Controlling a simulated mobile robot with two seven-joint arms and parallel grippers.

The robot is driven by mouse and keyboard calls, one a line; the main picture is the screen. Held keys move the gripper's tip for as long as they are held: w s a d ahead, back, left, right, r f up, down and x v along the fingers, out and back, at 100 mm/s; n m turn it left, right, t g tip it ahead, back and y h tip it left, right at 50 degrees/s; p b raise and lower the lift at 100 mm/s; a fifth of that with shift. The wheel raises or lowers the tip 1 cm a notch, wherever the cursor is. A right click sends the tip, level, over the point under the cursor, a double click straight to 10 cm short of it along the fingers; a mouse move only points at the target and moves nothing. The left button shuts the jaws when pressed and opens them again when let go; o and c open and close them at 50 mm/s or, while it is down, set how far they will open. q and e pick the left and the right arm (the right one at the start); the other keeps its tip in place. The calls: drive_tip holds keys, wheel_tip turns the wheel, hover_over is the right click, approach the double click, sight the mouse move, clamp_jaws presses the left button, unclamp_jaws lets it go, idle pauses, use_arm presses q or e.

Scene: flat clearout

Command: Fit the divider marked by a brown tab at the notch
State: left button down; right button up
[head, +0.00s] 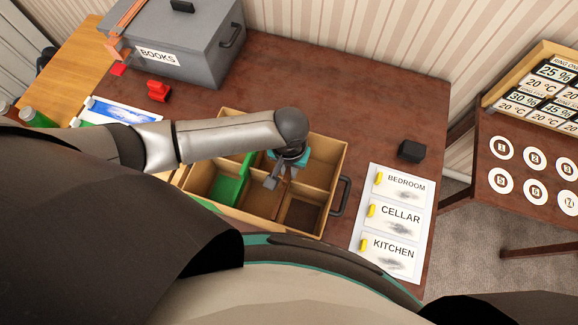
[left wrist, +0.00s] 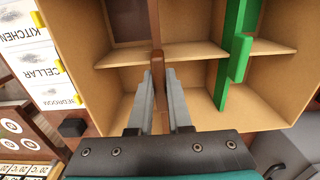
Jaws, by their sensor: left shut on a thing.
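The divider with the brown tab (left wrist: 157,62) stands between my left gripper's fingers in the left wrist view, near the long inner wall of the cardboard box (head: 333,190). My left gripper (head: 272,181) is shut on it, over the right half of the box; its fingers also show in the left wrist view (left wrist: 158,92). The divider's lower part is partly hidden by the fingers, so I cannot tell whether it sits fully in a notch. A green divider (head: 229,187) stands across the long wall further left; it also shows in the left wrist view (left wrist: 235,42). My right gripper is not in view.
A grey box marked BOOKS (head: 190,45) and a red object (head: 159,91) stand behind. A white sheet with three room labels (head: 412,180) and a black block (head: 411,151) lie right of the box. The tabletop (head: 330,90) behind the box is clear.

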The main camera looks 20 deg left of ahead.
use_arm(q)
drive_tip(key=shift+f+b, duration=0.5)
drive_tip(key=shift+f, duration=0.45)
drive_tip(key=c, duration=0.8)
unclamp_jaws()
drive_tip(key=shift+o, duration=0.2)
drive_tip(key=shift+r, duration=0.15)
wheel_tip(320, 180, up, 20)
drive_tip(key=p, duration=0.4)
drive_tip(key=shift+p, duration=0.3)
